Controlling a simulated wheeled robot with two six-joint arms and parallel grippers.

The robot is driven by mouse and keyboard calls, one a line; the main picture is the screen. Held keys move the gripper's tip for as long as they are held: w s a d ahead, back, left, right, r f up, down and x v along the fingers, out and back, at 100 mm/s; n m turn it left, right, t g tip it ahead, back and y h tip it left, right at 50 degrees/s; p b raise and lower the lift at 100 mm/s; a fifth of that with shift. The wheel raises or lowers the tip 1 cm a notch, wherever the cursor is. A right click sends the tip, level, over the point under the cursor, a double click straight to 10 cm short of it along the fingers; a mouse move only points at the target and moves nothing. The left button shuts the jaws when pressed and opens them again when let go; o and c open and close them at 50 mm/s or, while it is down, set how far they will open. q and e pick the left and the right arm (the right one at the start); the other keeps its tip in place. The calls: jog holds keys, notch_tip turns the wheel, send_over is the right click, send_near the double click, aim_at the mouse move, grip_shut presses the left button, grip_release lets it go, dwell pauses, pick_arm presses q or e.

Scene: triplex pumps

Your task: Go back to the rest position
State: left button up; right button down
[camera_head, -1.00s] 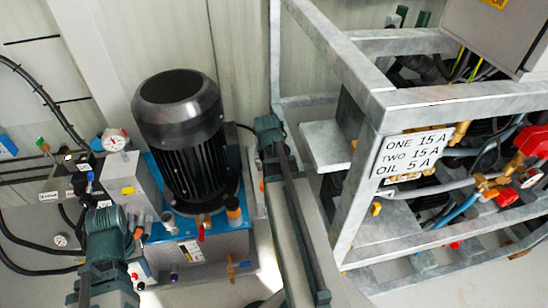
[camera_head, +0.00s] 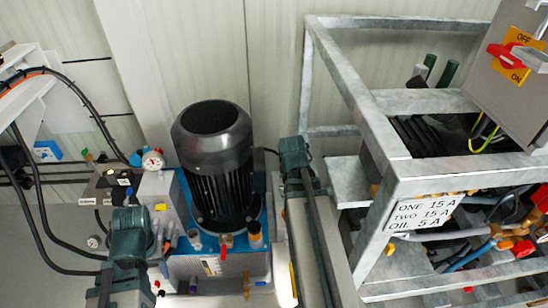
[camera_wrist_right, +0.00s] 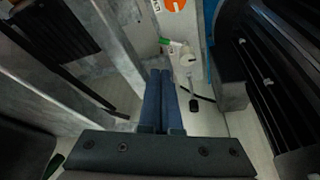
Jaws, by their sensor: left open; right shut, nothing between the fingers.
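My left gripper (camera_head: 130,228) is at the lower left of the head view, in front of the pump unit's left side. It is open, and I see nothing held in it; its fingertips are hard to make out. My right arm reaches up the middle of the head view, between the black motor (camera_head: 214,165) and the grey metal frame (camera_head: 378,130). In the right wrist view my right gripper (camera_wrist_right: 160,78) has its two blue fingers together, shut and empty. Its fingers point into the gap between metal frame parts and a dark ribbed body.
The motor stands on a blue base (camera_head: 218,266) with small valves. A label plate (camera_head: 423,212) hangs on the frame, with hoses and red-handled valves (camera_head: 522,248) behind it. A switch box (camera_head: 510,75) is at upper right. Black cables (camera_head: 85,105) run at the left.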

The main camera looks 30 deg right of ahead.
jog(key=s+a+r+n+g+p, duration=0.1)
jog(key=a+r+n+p, duration=0.3)
jog(key=a+r+p, duration=0.4)
jog(key=s+a+r+n+y+p, duration=0.1)
jog(key=a+r+n+p, duration=0.4)
jog(key=a, duration=1.1)
jog(key=s+a+r+n+g+y+p, duration=0.1)
jog(key=s+a+r+n+p, duration=0.2)
jog(key=a+r+p, duration=0.8)
jog(key=shift+a+n+g+p, duration=0.3)
jog(key=shift+a+n+p, duration=0.4)
jog(key=shift+a+n, duration=0.4)
jog(key=shift+s+r, duration=0.1)
